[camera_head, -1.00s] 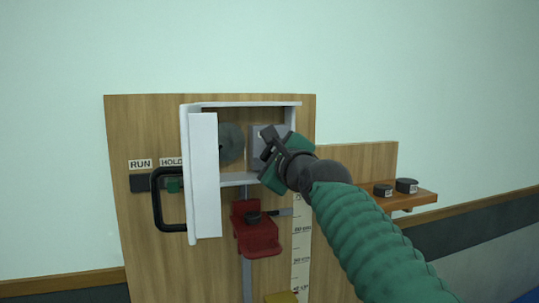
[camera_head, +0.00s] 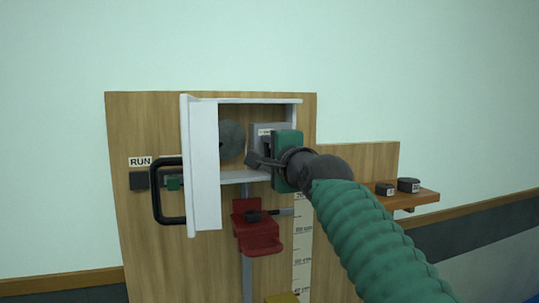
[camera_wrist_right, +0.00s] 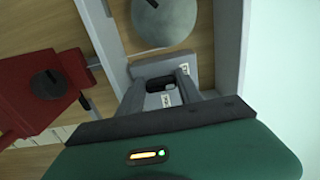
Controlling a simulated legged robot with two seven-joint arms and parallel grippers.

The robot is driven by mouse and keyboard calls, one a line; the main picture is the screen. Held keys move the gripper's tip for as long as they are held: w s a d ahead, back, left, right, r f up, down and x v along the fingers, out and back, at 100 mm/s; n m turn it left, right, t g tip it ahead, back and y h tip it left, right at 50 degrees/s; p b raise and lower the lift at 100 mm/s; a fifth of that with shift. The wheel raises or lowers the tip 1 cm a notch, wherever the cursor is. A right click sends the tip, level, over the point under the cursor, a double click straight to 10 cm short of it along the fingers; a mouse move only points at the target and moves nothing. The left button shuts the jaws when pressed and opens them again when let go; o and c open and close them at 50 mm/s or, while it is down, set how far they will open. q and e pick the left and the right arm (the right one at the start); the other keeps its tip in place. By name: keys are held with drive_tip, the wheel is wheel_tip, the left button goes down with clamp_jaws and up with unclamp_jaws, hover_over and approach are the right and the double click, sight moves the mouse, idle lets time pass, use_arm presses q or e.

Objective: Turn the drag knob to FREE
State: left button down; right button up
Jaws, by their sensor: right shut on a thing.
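The drag unit is a grey block (camera_head: 266,130) with a small label, at the right inside the open white cabinet (camera_head: 250,101). My right gripper (camera_head: 255,161) reaches in from the right and covers the block's lower part. It is shut on the dark drag knob (camera_wrist_right: 161,84), which shows between the fingers in the right wrist view. Small labels sit beside the knob on the grey block (camera_wrist_right: 150,68), but their text is too small to read. The knob itself is hidden in the head view. My left gripper is not in view.
The white cabinet door (camera_head: 205,168) with its black handle (camera_head: 157,192) stands open at left. A grey disc (camera_head: 231,140) is left of the block. A red carriage (camera_head: 256,232) is below. A shelf (camera_head: 422,196) with black weights is at right.

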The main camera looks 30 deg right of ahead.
drive_tip(key=shift+f, duration=0.2)
drive_tip(key=o, duration=1.3)
drive_tip(key=shift+w, duration=0.1)
drive_tip(key=shift+o, duration=0.4)
drive_tip(key=shift+w, duration=0.1)
drive_tip(key=shift+a, duration=0.1)
drive_tip(key=b+v, duration=0.9)
drive_tip(key=v, duration=0.7)
drive_tip(key=shift+s, duration=0.3)
drive_tip(key=shift+f, duration=0.1)
